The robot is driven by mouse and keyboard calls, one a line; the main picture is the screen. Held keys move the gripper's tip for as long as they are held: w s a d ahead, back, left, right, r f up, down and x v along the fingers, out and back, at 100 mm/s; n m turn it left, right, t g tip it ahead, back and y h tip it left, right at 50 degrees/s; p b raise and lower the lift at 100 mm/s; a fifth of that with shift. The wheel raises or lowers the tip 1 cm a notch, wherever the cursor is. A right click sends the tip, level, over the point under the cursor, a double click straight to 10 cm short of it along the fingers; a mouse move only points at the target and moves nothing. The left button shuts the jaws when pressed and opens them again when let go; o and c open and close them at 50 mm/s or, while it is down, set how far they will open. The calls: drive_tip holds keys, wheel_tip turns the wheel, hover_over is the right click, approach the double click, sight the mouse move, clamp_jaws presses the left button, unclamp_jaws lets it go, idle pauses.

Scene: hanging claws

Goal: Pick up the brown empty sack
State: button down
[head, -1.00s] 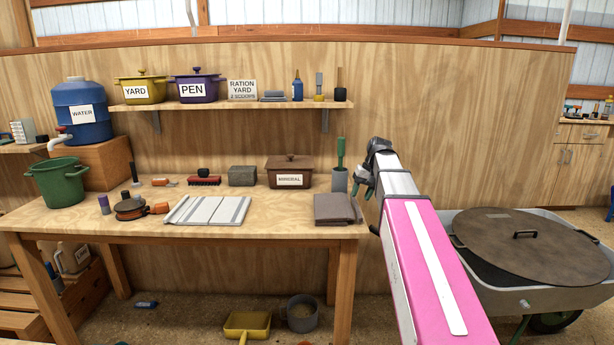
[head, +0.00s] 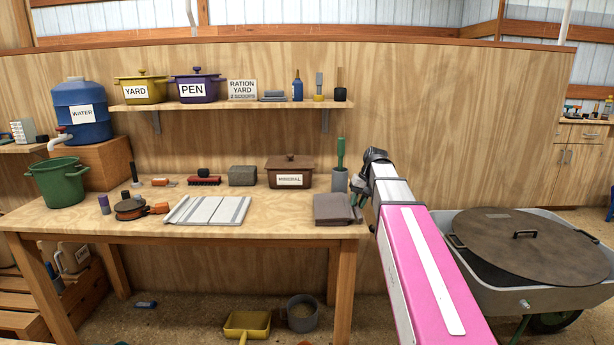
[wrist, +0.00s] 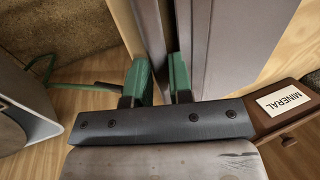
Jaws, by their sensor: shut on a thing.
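The brown sack (head: 333,208) lies folded flat at the right end of the wooden table, looking grey-brown. In the wrist view the sack (wrist: 232,45) fills the upper middle, with a narrow fold of it running between the green fingers. My gripper (head: 358,190) is at the sack's right edge in the head view, partly hidden by my arm. In the wrist view my gripper (wrist: 160,78) has its fingertips close together, shut on that edge of the sack. The sack still appears to rest on the table.
The brown MINERAL box (head: 290,172) stands behind the sack. A grey holder with a green-handled tool (head: 340,178) stands close behind it. A grey striped cloth (head: 208,210) lies to the left. A wheelbarrow with a round lid (head: 520,240) stands right of the table.

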drive_tip(key=shift+r, duration=0.8)
idle(0.4)
drive_tip(key=shift+r, duration=3.45)
